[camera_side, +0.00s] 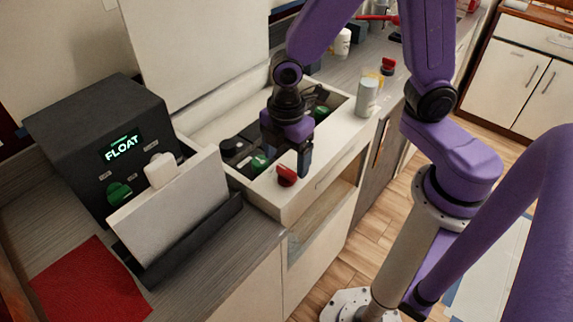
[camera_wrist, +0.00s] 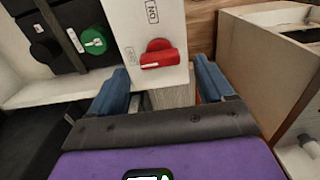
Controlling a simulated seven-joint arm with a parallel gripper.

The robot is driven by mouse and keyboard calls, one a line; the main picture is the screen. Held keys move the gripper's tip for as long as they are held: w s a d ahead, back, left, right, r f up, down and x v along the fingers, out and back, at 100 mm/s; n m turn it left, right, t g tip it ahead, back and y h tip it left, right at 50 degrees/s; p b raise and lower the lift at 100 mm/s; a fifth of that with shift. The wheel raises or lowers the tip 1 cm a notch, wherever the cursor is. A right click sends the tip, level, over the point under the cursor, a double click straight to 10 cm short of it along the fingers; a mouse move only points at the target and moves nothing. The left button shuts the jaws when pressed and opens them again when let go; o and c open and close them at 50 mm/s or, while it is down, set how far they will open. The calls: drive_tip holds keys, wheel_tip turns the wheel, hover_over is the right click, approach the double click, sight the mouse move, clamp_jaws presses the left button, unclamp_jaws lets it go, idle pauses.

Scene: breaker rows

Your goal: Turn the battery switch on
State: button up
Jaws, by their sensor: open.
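A red rotary switch (camera_side: 287,175) sits on the front rim of the white open box. It also shows in the wrist view (camera_wrist: 160,58), with its handle lying roughly left to right. An ON label (camera_wrist: 152,12) stands above it, and a second small label (camera_wrist: 130,57) is at its left. My gripper (camera_side: 305,165) points down just right of the switch in the side view. In the wrist view its blue fingers (camera_wrist: 163,80) are apart and empty, with the switch ahead between them. I see no contact.
A dark box (camera_side: 110,140) with a FLOAT display stands at left behind a white panel (camera_side: 175,205). The white open box (camera_side: 225,140) holds dark units with green knobs (camera_wrist: 94,41). A red mat (camera_side: 85,285) lies at front left.

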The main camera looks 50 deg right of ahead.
sight(287, 170)
drive_tip(key=shift+f, duration=1.55)
drive_tip(key=c, duration=1)
drive_tip(key=shift+c, duration=0.2)
